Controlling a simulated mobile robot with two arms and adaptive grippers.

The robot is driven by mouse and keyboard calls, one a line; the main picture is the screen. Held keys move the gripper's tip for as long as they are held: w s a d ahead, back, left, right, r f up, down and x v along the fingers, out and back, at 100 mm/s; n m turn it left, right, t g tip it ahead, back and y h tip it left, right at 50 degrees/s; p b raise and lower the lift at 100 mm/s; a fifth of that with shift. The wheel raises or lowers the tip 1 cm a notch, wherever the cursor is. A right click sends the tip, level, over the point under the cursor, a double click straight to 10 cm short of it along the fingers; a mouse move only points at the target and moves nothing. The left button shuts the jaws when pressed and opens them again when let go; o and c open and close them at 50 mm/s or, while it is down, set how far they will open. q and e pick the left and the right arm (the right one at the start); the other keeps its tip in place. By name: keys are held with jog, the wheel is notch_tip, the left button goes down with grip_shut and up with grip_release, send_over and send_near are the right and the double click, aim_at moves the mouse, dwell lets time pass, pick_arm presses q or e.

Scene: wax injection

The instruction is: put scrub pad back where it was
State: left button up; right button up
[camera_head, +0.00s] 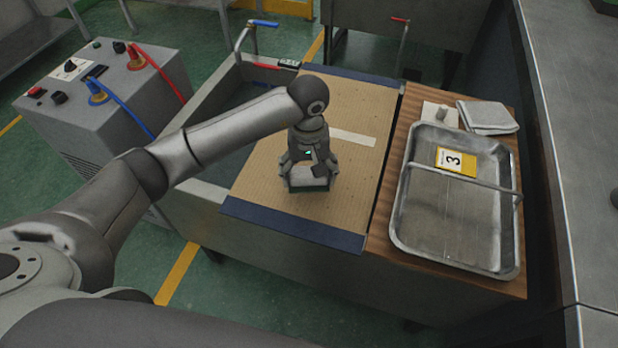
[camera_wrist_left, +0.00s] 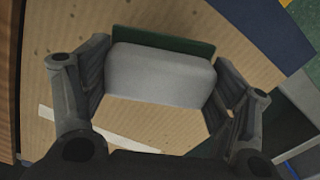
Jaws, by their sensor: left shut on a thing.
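The scrub pad (camera_wrist_left: 160,75) is a light grey block with a dark green layer along its far edge. It sits between the two fingers of my left gripper (camera_wrist_left: 160,105) in the left wrist view. In the head view, my left gripper (camera_head: 308,182) points down over the tan board (camera_head: 358,105), shut on the pad, whose green edge shows below the fingers. I cannot tell whether the pad touches the board. My right gripper is not in view.
The board with dark blue end strips lies across a grey sink (camera_head: 215,100). To the right, a metal tray (camera_head: 455,220) with a yellow card (camera_head: 456,161) marked 3 rests on a wooden surface. A folded cloth (camera_head: 488,116) lies behind it. A grey machine (camera_head: 105,85) with hoses stands left.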

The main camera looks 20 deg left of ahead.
aim_at(309, 181)
pick_arm(q)
jog(key=shift+w+f, duration=0.3)
jog(key=shift+f, duration=0.15)
notch_tip(309, 181, down, 3)
jog(key=shift+r+p, duration=0.1)
jog(key=shift+p, duration=0.45)
jog(key=shift+f+b, duration=0.3)
jog(key=shift+b, duration=0.05)
jog(key=o, duration=0.9)
jog(key=shift+o, duration=0.2)
jog(key=shift+r, duration=0.15)
